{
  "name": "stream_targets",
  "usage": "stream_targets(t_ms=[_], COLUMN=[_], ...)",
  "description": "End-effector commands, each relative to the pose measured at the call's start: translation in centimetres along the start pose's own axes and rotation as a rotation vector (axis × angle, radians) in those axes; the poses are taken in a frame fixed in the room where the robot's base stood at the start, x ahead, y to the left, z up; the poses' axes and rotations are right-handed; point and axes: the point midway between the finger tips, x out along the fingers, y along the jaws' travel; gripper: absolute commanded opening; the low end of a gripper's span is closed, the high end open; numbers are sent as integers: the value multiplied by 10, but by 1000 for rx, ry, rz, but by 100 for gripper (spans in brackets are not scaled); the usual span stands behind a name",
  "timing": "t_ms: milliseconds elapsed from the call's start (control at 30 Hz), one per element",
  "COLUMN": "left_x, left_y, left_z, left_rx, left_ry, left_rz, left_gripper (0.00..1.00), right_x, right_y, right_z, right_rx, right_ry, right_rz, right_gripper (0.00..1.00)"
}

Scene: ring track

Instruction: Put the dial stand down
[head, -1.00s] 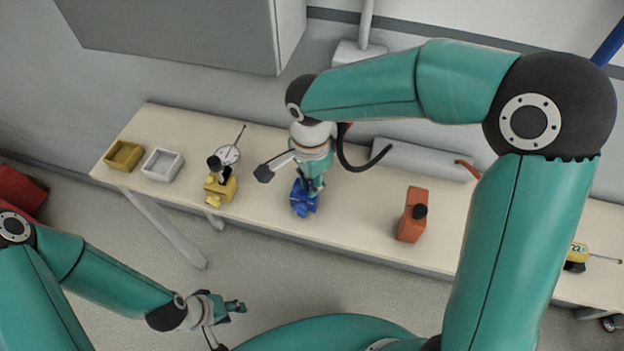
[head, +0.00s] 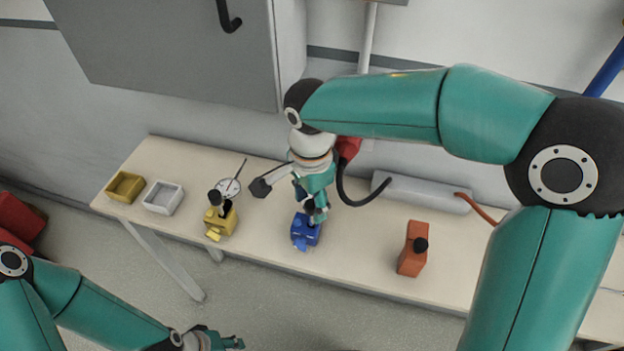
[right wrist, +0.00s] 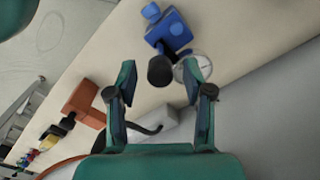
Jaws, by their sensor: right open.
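The blue dial stand (head: 305,231) stands on the bench below my right gripper (head: 313,203). The right wrist view shows its blue body (right wrist: 172,28), a black post end (right wrist: 160,70) between the fingers in the picture and a pale round dial (right wrist: 199,67) partly behind one finger. My right gripper (right wrist: 162,82) is open with a wide gap, and nothing is clamped in it. In the head view the gripper hides the upper part of the stand. My left gripper (head: 222,341) is at the bottom edge, away from the bench; its jaws are unclear.
A yellow stand (head: 220,222) with a dial (head: 228,188) is left of the blue one. An orange block (head: 413,250) with a black knob is to the right. Yellow (head: 124,187) and white (head: 163,197) trays sit at the left end. A grey box (head: 425,192) lies behind.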

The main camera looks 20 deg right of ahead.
Motion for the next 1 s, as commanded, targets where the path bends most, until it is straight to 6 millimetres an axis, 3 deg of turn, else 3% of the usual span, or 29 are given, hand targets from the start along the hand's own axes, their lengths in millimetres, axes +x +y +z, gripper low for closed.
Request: stream_targets(t_ms=[100, 333, 1000], left_x=[-2, -3, -4], left_y=[1, 1, 1], left_z=[0, 0, 0], left_rx=[0, 0, 0], left_ry=[0, 0, 0], left_rz=[0, 0, 0], left_gripper=[40, 40, 40], right_x=[-27, -59, -65], right_y=[-1, 0, 0], right_z=[0, 0, 0], right_rx=[0, 0, 0], right_ry=[-1, 0, 0], right_rz=[-5, -1, 1], right_gripper=[51, 51, 51])
